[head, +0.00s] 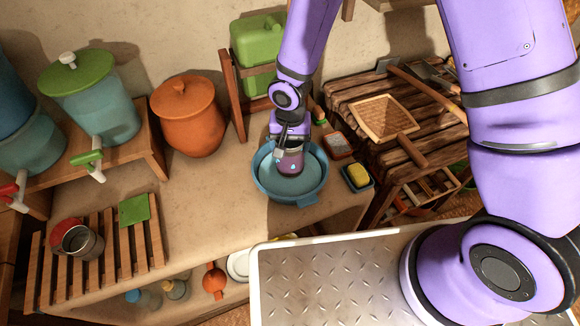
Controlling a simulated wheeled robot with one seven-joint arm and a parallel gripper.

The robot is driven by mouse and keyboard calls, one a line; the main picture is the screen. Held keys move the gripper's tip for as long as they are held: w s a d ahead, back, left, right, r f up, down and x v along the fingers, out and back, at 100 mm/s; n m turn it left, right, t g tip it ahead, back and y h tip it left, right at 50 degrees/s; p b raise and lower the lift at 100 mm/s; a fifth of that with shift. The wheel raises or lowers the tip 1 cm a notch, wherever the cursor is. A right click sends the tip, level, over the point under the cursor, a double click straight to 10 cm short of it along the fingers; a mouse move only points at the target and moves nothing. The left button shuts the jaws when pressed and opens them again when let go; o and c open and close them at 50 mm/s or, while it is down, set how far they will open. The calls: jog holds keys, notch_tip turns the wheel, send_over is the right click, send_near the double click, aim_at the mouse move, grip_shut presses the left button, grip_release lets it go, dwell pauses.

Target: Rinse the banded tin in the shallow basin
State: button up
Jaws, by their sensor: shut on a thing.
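The shallow basin (264,186) is a round blue bowl with small handles, standing on the clay counter near its front edge. My gripper (289,148) points down over the basin and is shut on a small mauve-grey tin (290,164), which I take as the banded tin. The tin is upright within the basin's rim, its lower end low in the bowl. Its bands are too small to make out, and my gripper hides its top. I cannot tell whether it touches the basin's floor.
A slatted rack (125,258) at left holds a metal cup (82,243), a red cup (66,230) and a green cloth (134,210). An orange lidded pot (188,118) stands behind. A yellow sponge (358,175) sits in a dish right of the basin. Counter between rack and basin is clear.

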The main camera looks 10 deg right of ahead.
notch_tip(320, 180, up, 6)
dwell(0.7)
dwell(1.3)
